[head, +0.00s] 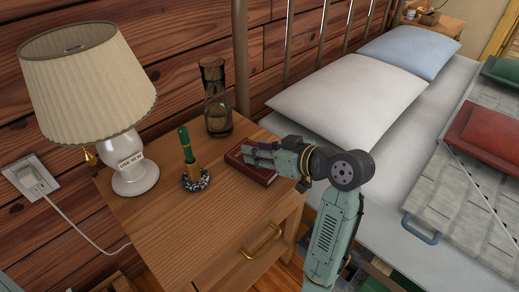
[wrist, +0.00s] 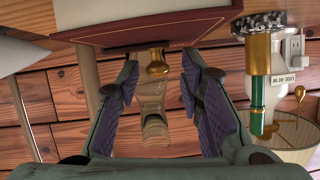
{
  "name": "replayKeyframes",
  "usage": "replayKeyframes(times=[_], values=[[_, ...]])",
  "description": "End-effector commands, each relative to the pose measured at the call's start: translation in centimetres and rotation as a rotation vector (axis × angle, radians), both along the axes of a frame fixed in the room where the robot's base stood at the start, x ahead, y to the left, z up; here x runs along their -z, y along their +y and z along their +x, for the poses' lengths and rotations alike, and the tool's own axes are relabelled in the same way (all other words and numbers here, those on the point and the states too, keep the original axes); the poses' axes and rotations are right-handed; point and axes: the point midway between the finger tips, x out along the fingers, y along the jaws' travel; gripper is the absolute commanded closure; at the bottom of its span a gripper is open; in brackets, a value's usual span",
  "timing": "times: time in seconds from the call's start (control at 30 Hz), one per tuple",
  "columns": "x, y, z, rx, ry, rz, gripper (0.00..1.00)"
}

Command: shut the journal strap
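The journal (head: 262,178) is a dark red book lying on the bedside table, partly hidden under my gripper in the head view. In the wrist view its red edge and pale pages (wrist: 195,28) fill the top. My gripper (head: 250,154) is over the journal, fingers pointing left. I cannot tell whether the strap is fastened.
On the bedside table (head: 215,232) stand a dark glass vase (head: 217,105) behind the journal, a green pen in a holder (head: 191,168) to its left and a lamp (head: 130,165). The bed (head: 405,180) is to the right. The table's front is clear.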

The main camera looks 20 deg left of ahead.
Motion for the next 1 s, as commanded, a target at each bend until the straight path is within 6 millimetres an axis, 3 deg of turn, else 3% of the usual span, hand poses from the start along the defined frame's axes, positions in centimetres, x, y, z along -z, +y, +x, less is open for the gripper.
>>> replayKeyframes(times=[0.27,0.7,1.0], values=[[-0.3,-0.7,-0.1,0.002,-0.001,0.000,0.66],[-3.6,-8.2,-2.2,0.003,-0.003,0.000,0.66],[-4.6,-10.6,-3.0,0.001,0.000,0.000,0.66]])
